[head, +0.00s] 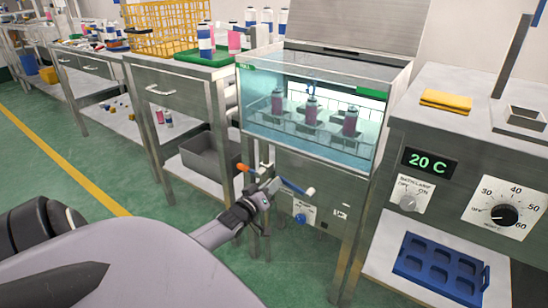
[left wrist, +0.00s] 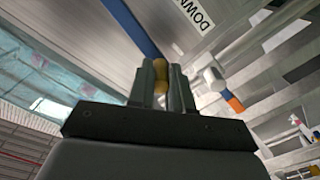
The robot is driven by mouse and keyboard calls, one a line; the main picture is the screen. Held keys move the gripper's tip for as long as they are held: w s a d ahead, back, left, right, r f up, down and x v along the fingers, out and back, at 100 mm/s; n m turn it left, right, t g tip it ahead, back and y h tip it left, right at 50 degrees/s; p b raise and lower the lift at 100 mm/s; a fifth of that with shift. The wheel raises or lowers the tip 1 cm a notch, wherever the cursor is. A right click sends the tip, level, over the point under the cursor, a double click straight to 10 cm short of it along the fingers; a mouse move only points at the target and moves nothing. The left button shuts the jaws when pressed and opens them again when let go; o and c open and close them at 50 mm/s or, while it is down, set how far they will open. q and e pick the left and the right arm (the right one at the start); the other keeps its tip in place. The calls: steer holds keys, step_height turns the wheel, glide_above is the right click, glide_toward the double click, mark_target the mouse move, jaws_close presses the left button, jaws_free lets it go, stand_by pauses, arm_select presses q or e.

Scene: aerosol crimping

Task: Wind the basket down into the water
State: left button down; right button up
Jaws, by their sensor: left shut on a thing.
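The water tank (head: 262,131) is glass-walled and lit. Inside it, the basket (head: 325,133) holds several pink-and-grey cans (head: 311,110) upright; I cannot tell exactly how deep they sit in the water. My left gripper (head: 268,188) is in front of the steel stand below the tank, at the winding crank. Its blue crank arm (head: 293,186) shows beside the fingers. In the left wrist view, my left gripper (left wrist: 161,88) is shut on a tan crank knob (left wrist: 160,74), mostly hidden between the fingers. My right gripper is not in view.
An orange-tipped lever (head: 244,168) is close to the left of my gripper. A grey bin (head: 205,158) is on the left bench's lower shelf. A control cabinet (head: 460,150) reading 20 C stands right, with a blue tray (head: 440,268) below. Green floor is open at left.

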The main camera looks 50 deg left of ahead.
arm_select(q)
steer(key=shift+a+f+n, duration=0.25)
steer(key=shift+f+n, duration=0.15)
steer(key=shift+f, duration=0.05)
steer(key=shift+s+f+b, duration=0.1)
steer(key=shift+f+b, duration=0.25)
steer(key=shift+b, duration=0.2)
steer(key=shift+f, duration=0.35)
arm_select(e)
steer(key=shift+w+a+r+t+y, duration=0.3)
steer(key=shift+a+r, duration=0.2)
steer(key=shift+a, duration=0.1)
arm_select(q)
steer(key=shift+f, duration=0.1)
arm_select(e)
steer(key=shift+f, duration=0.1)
arm_select(q)
steer(key=c, duration=1)
jaws_free()
steer(key=shift+c, duration=0.2)
steer(key=shift+d, duration=0.1)
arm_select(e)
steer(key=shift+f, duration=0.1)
arm_select(q)
steer(key=shift+s, duration=0.1)
